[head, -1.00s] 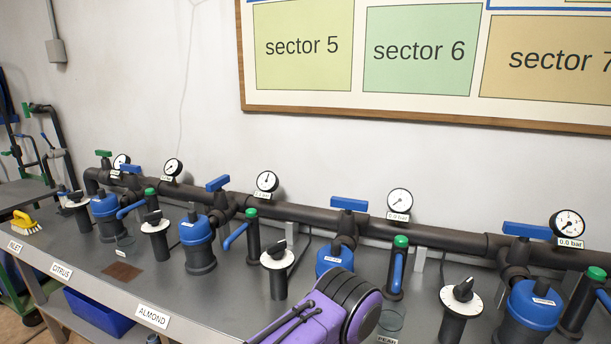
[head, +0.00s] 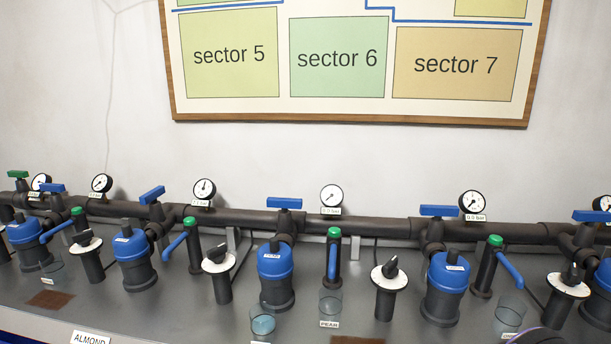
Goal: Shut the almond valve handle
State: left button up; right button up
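The white ALMOND label (head: 90,339) is on the bench's front edge at the bottom left of the head view. Behind it, on the dark pipe, a blue valve handle (head: 152,195) sits above a blue-topped filter (head: 130,247); I take it for the almond handle. It is turned at an angle, unlike the flatter, crosswise blue handles to its right. The gauge (head: 204,192) beside it has a small tag that is too blurred to read surely. Neither gripper shows in the head view, and nothing touches the handle.
Other blue handles (head: 285,203) (head: 439,210) line the pipe. Green-capped taps (head: 190,245), black-knobbed dials (head: 218,259) and clear cups (head: 330,301) crowd the grey bench. A brown mat (head: 50,300) lies at left. A dark purple curved part shows at the bottom right.

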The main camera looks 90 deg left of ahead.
aim_at(151, 196)
jog(key=k, duration=2.45)
jog(key=u, duration=0.3)
